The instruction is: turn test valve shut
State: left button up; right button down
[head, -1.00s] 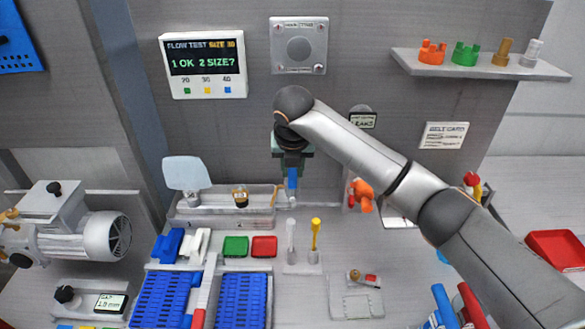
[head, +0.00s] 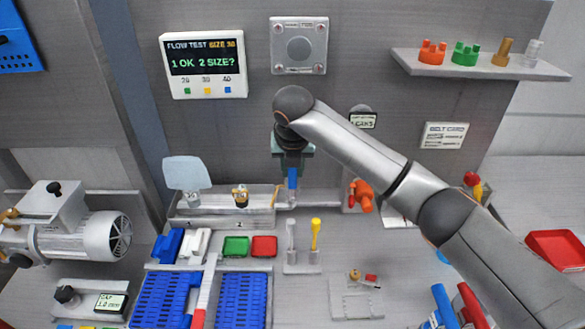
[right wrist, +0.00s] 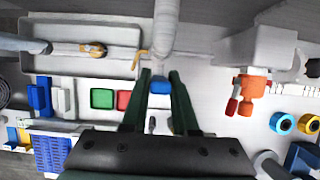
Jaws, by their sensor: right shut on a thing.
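The test valve's blue handle (head: 292,180) shows under my right gripper (head: 291,166) in the head view, at the back of the bench above the tray's right end. In the right wrist view the blue handle (right wrist: 160,87) sits between the two dark green fingers of my right gripper (right wrist: 160,82), which is shut on it. A grey vertical pipe (right wrist: 166,28) rises beyond it. The valve body is mostly hidden by the gripper and the arm. My left gripper is in neither view.
A long tray (head: 215,213) holding a brass fitting (head: 240,193) stands left of the valve. An orange-red fitting (head: 362,194) is close on the right. White and yellow upright tools (head: 315,235) stand in front. The screen (head: 204,63) reads "1 OK 2 SIZE?".

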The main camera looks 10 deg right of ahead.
jog(key=shift+d, duration=0.15)
jog(key=shift+s+d+f+m+t+y+b, duration=0.15)
jog(key=shift+s+d+f+m+t+y, duration=0.1)
jog(key=shift+d+y, duration=0.7)
jog(key=shift+s+d+f+m+t+y+b, duration=0.15)
jog(key=shift+d+f+m+t+y, duration=0.15)
jog(key=shift+d+y, duration=0.7)
jog(key=shift+s+d+f+m+t+y+b, duration=0.2)
jog(key=shift+d+y, duration=0.4)
jog(key=shift+y, duration=0.65)
jog(key=c, duration=0.7)
grip_release()
jog(key=shift+f, duration=0.1)
jog(key=b+v, duration=0.1)
jog(key=v, duration=1.1)
jog(key=shift+s+d, duration=0.15)
jog(key=shift+d, duration=0.1)
